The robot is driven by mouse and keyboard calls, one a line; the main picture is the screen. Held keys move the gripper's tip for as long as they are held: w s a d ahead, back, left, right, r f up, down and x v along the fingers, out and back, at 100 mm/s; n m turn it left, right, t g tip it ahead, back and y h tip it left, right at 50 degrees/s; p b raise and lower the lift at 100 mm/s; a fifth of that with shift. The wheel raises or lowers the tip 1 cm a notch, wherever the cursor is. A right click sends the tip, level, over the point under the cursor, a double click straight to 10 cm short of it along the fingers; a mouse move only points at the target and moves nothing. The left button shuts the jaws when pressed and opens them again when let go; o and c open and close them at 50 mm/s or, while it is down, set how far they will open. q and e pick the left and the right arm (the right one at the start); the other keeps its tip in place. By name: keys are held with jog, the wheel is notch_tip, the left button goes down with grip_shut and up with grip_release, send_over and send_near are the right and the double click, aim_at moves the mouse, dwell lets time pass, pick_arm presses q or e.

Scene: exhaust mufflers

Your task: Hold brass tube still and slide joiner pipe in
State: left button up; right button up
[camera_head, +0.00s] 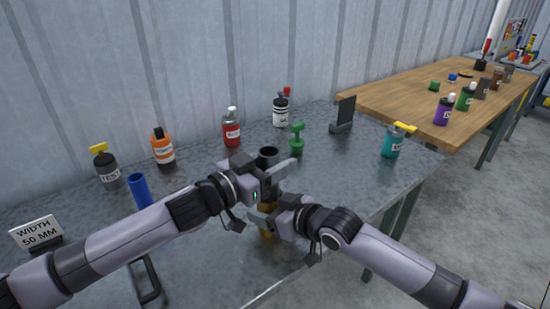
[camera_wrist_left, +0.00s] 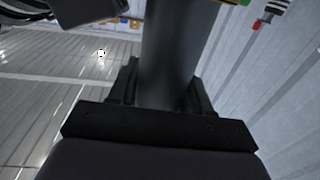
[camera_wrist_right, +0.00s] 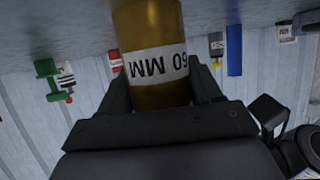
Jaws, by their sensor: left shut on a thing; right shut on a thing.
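The joiner pipe, a dark grey tube (camera_head: 268,153), stands roughly upright in my left gripper (camera_head: 268,172). Its grey wall fills the middle of the left wrist view (camera_wrist_left: 178,50) between the fingers. The brass tube (camera_head: 266,233) is lower, in my right gripper (camera_head: 266,212). In the right wrist view the brass tube (camera_wrist_right: 150,28) carries a white "60 MM" label and sits between the shut fingers. My left gripper is right above my right one. The grippers hide where pipe and tube meet, so I cannot tell whether the pipe is inside.
A blue tube (camera_head: 140,190) stands on the grey metal table (camera_head: 330,180) at left, near a "WIDTH 50 MM" sign (camera_head: 37,233). Several bottles line the back, with a green piece (camera_head: 297,138) and a black stand (camera_head: 344,115). A teal bottle (camera_head: 392,146) stands right.

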pick_arm(q)
jog(key=shift+f, duration=0.75)
jog(key=shift+f, duration=0.2)
jog(key=o, duration=1.3)
jog(key=shift+a+f, duration=0.1)
jog(key=v, duration=1.2)
